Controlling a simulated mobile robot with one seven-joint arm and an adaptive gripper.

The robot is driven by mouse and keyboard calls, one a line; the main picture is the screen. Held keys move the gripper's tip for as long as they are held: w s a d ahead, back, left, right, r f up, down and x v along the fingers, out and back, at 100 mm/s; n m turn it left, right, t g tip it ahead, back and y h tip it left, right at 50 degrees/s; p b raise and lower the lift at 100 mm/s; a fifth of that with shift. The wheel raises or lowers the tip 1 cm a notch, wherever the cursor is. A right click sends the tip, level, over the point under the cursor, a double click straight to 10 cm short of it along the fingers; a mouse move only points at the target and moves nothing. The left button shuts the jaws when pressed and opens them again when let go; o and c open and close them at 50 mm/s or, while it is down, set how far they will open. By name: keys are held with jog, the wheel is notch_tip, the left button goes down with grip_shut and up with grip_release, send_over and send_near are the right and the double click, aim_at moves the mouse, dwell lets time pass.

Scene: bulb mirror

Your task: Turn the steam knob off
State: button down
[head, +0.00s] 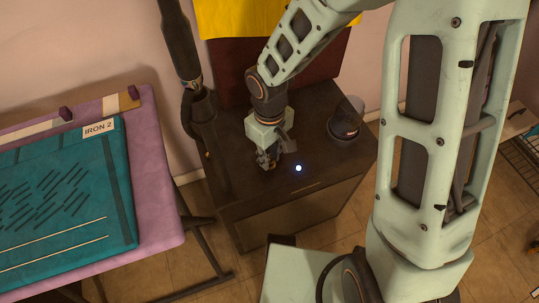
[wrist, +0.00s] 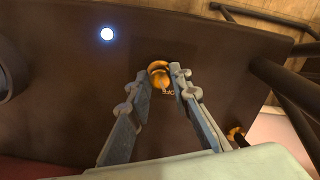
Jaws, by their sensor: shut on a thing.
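The steam knob (wrist: 159,72) is a small orange-gold knob on the top of the dark brown cabinet (head: 235,200). In the wrist view it sits between the two fingertips of my gripper (wrist: 160,78), which is shut on it. Small lettering shows just below the knob, too small to read surely. In the head view my gripper (head: 267,162) is down at the cabinet top and hides the knob.
A glowing white-blue light (head: 298,168) is on the cabinet near my gripper. A clear-topped dark container (head: 345,122) stands at the cabinet's right. A dark upright pole (head: 180,45) stands at its left. A board with teal cloth (head: 60,205), labelled IRON 2, is further left.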

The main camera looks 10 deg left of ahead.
jog(key=c, duration=1.7)
grip_release()
jog(key=shift+c, duration=0.2)
jog(key=shift+r, duration=0.15)
notch_tip(320, 180, up, 12)
